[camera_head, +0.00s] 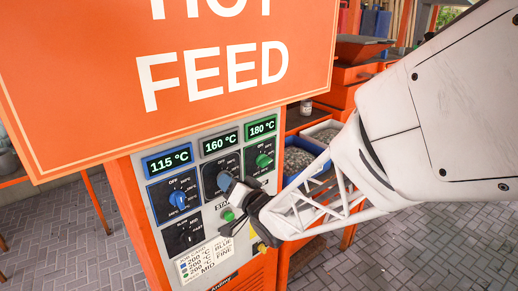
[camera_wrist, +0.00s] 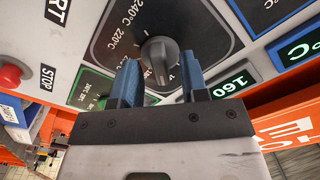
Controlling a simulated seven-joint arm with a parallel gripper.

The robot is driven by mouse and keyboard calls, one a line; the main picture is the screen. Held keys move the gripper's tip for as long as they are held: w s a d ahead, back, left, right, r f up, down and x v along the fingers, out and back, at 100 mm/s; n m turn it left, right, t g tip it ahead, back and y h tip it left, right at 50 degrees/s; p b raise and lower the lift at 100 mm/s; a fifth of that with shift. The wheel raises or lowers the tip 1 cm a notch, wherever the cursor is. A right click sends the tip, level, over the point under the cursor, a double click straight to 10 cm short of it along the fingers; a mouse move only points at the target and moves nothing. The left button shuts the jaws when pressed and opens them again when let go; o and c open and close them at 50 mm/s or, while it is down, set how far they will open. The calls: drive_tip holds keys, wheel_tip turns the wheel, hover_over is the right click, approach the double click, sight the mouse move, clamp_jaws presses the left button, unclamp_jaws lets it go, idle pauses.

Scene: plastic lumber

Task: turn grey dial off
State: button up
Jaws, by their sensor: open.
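The grey dial (camera_wrist: 160,54) is a dark grey knob on a dark plate with temperature marks, under a display reading 160 (camera_head: 218,143). In the head view, my gripper covers most of the knob; part of its dark plate (camera_head: 209,170) shows. My gripper (camera_wrist: 161,80) is open, its two blue-padded fingers straddling the knob's near end in the wrist view. I cannot tell whether either finger touches the knob. In the head view my gripper (camera_head: 236,192) reaches the panel from the right. The knob's pointer setting is not clear.
A blue dial (camera_head: 178,200) under 115 °C is to the left, and a green dial (camera_head: 264,160) under 180 °C to the right. A black dial (camera_head: 183,236) and green button (camera_head: 228,214) sit below. A red stop button (camera_wrist: 10,74) and a large orange sign (camera_head: 180,95) are close by.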

drive_tip(key=shift+w+a, duration=0.15)
drive_tip(key=shift+c, duration=0.3)
clamp_jaws()
drive_tip(key=shift+n, duration=4)
